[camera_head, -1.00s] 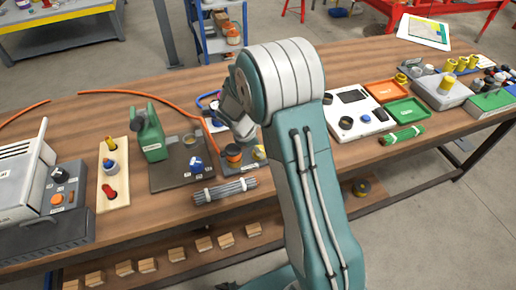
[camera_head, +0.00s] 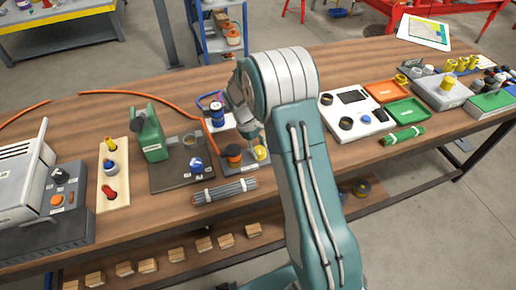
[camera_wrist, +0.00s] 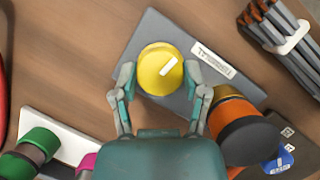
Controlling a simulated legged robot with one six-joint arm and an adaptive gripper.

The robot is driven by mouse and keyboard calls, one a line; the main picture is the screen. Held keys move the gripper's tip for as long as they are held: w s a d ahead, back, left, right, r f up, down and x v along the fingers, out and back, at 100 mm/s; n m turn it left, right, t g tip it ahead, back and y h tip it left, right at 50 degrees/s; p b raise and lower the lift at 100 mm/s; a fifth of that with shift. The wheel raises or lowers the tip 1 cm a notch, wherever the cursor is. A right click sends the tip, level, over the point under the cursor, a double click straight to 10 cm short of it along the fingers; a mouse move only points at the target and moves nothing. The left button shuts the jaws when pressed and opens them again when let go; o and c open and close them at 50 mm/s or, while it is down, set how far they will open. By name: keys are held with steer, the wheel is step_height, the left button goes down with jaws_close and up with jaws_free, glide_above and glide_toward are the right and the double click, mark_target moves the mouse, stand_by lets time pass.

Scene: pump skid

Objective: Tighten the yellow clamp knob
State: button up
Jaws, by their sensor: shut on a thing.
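The yellow clamp knob (camera_wrist: 158,70) is round with a white mark across its top, and sits on a grey base plate (camera_wrist: 155,30) with a white label. My gripper (camera_wrist: 158,82) is over it in the wrist view, one finger on each side of the knob, shut on it. In the head view the yellow knob (camera_head: 261,153) shows just beside my gripper (camera_head: 258,146), partly hidden by it. An orange and black knob (camera_wrist: 238,117) stands on the same plate, close to one finger; it also shows in the head view (camera_head: 234,153).
A bundle of grey rods (camera_head: 224,190) lies in front of the plate. A green pump (camera_head: 150,133) on a dark plate stands to the left. A white tray with a blue spool (camera_head: 217,112) is behind. Orange and green trays (camera_head: 407,111) are to the right.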

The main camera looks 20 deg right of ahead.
steer(key=m+y, duration=0.1)
steer(key=m, duration=0.2)
steer(key=m+y, duration=0.1)
steer(key=m, duration=0.3)
steer(key=shift+d+f+g+y, duration=0.1)
steer(key=shift+g+y, duration=0.2)
steer(key=shift+g, duration=0.1)
stand_by(0.3)
steer(key=o, duration=1.1)
steer(key=shift+o, duration=0.2)
steer(key=v, duration=1.2)
